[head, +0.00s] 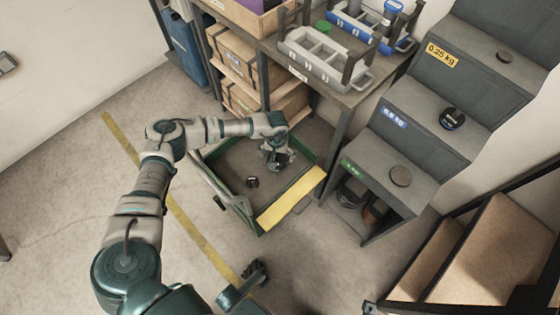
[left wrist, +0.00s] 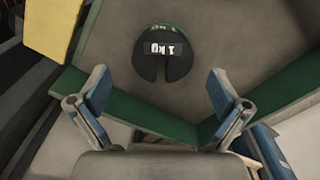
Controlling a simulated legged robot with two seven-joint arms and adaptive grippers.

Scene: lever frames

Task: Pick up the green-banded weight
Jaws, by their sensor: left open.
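The green-banded weight (left wrist: 178,62) is a dark, round, slotted disc marked 1 kg, with green at its far rim in the left wrist view. It lies on the floor of a green-edged tray, and shows small and dark in the head view (head: 252,182). My left gripper (head: 276,160) is over the tray, to the right of the weight. In the left wrist view its two fingers (left wrist: 161,92) are spread apart with nothing between them. The weight lies beyond the fingertips, roughly centred between them.
The tray has green walls and a yellow edge panel (head: 291,200). A grey stepped stand (head: 385,160) on the right carries discs and yellow, blue and green labels. A workbench (head: 345,97) with grey and blue bins stands behind. Floor left of the tray is clear.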

